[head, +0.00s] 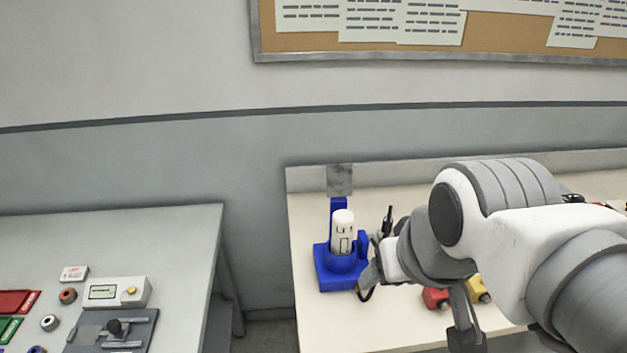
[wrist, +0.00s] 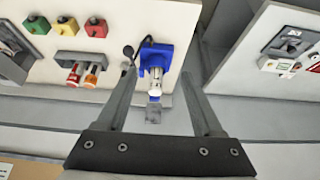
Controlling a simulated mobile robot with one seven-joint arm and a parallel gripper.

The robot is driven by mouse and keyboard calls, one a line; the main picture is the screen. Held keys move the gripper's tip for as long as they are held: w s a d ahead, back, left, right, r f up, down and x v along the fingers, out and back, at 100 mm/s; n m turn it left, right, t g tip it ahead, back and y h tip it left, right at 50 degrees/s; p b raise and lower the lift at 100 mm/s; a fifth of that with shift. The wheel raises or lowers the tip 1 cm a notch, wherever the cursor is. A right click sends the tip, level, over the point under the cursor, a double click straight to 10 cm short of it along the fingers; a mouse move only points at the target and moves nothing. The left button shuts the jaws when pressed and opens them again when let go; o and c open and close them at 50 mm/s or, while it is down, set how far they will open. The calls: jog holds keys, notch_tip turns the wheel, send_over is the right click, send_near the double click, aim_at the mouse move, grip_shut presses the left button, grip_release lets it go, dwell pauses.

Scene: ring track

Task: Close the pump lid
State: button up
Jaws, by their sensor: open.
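The pump has a blue base (head: 343,275) with an upright white cylinder (head: 342,232) in it. A grey plate, apparently the lid (head: 340,180), stands raised behind and above the cylinder. In the wrist view the blue base (wrist: 153,52), the white cylinder (wrist: 157,75) and the grey plate (wrist: 153,110) appear between my fingers. My gripper (wrist: 158,72) is open and empty, its fingers apart on either side of the pump in the picture. I see no clear contact. In the head view my arm hides part of the area right of the pump.
Red (head: 437,298) and yellow (head: 478,290) blocks sit to the pump's right; a green one (wrist: 37,25) shows in the wrist view. A rack of vials (wrist: 80,68) stands near the pump. A separate left table holds a control panel (head: 110,335). A wall is behind.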

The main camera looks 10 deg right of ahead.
jog(key=shift+w+r, duration=0.15)
jog(key=shift+r, duration=0.15)
jog(key=shift+c, duration=1.2)
jog(key=shift+g, duration=0.4)
jog(key=w+r+p, duration=0.1)
jog(key=w+r, duration=0.2)
jog(key=w+r+p, duration=0.1)
jog(key=w+r, duration=0.2)
jog(key=w, duration=0.1)
jog(key=shift+w+r+p, duration=0.15)
jog(key=shift+p, duration=0.15)
grip_shut()
notch_tip(320, 180, up, 3)
jog(key=g+p, duration=0.2)
jog(key=p, duration=0.5)
send_over(338, 178)
jog(key=s+d, duration=0.1)
jog(key=w+f+g+p, duration=0.1)
jog(key=w+f+p, duration=0.1)
jog(key=w+f, duration=0.5)
notch_tip(338, 178, down, 8)
jog(key=s+p, duration=0.1)
jog(key=p, duration=0.1)
jog(key=shift+a+n, duration=0.4)
